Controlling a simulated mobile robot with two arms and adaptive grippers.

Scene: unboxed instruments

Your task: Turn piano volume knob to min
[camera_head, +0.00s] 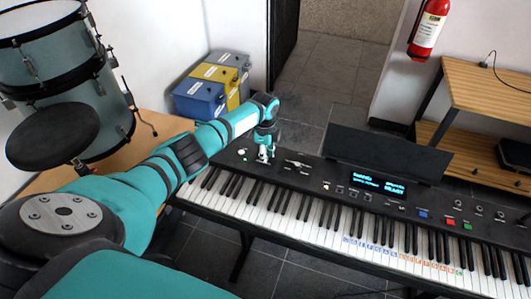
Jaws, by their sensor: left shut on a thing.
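The piano (300,188) is a black electric keyboard on a stand, running across the picture from centre left to lower right. Its panel has a lit display (378,188) with blue text and several small knobs and coloured buttons. My left gripper (265,157) points down at the left part of the panel, just behind the keys. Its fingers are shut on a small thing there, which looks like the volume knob. The fingers hide most of it, so its setting cannot be seen. My right gripper is not in view.
Blue and yellow boxes (212,85) are behind the piano's left end. A wooden shelf (480,90) and a fire extinguisher (428,28) are at the right. A music stand (385,153) rises behind the display.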

